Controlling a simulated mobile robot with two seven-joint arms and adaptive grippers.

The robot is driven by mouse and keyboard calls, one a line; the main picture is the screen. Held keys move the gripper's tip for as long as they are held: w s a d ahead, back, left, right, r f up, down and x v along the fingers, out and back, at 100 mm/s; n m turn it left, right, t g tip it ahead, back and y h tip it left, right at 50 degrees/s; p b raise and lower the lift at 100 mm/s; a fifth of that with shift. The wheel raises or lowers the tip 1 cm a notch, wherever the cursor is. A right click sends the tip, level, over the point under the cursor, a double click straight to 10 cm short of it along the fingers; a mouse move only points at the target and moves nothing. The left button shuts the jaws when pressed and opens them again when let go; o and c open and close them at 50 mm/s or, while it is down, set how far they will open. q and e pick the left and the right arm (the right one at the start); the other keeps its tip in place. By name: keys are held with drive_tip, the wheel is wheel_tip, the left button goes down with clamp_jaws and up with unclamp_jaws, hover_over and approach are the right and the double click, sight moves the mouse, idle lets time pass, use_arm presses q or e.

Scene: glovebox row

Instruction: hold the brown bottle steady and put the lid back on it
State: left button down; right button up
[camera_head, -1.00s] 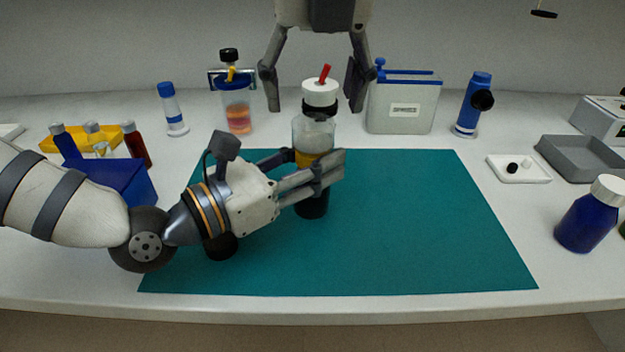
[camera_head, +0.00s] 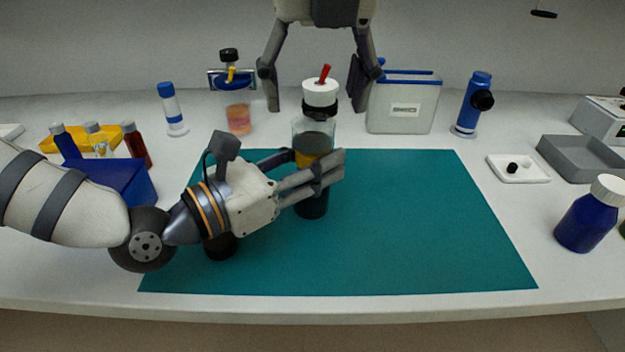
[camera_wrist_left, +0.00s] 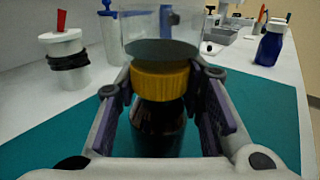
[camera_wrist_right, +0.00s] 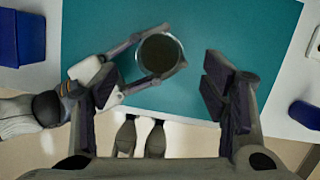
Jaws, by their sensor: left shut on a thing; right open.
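The dark brown bottle (camera_head: 312,206) stands upright on the teal mat. It has a yellow collar (camera_wrist_left: 160,80) and a clear cup-like part above it (camera_wrist_left: 150,25). My right gripper (camera_head: 314,102) hangs above and behind the bottle, open and empty. The right wrist view looks down on the round clear rim (camera_wrist_right: 160,55), ahead of the right fingers. I cannot pick out a loose lid for certain.
A white-topped container with a red tip (camera_wrist_left: 65,60) stands behind the bottle. A blue rack (camera_head: 120,182) is at left, a grey-white tank (camera_head: 405,108) behind, a white dish (camera_head: 518,170) and blue bottle (camera_head: 590,215) at right. The teal mat (camera_head: 430,240) is clear on its right.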

sight(314, 124)
use_arm(q)
drive_tip(key=shift+f, duration=0.4)
use_arm(e)
drive_tip(key=x, duration=0.6)
drive_tip(key=shift+f, duration=0.1)
drive_tip(key=shift+s, duration=0.1)
drive_tip(key=c, duration=1.4)
drive_tip(key=o, duration=1.3)
drive_tip(key=shift+d+r, duration=0.1)
drive_tip(key=shift+r, duration=2.2)
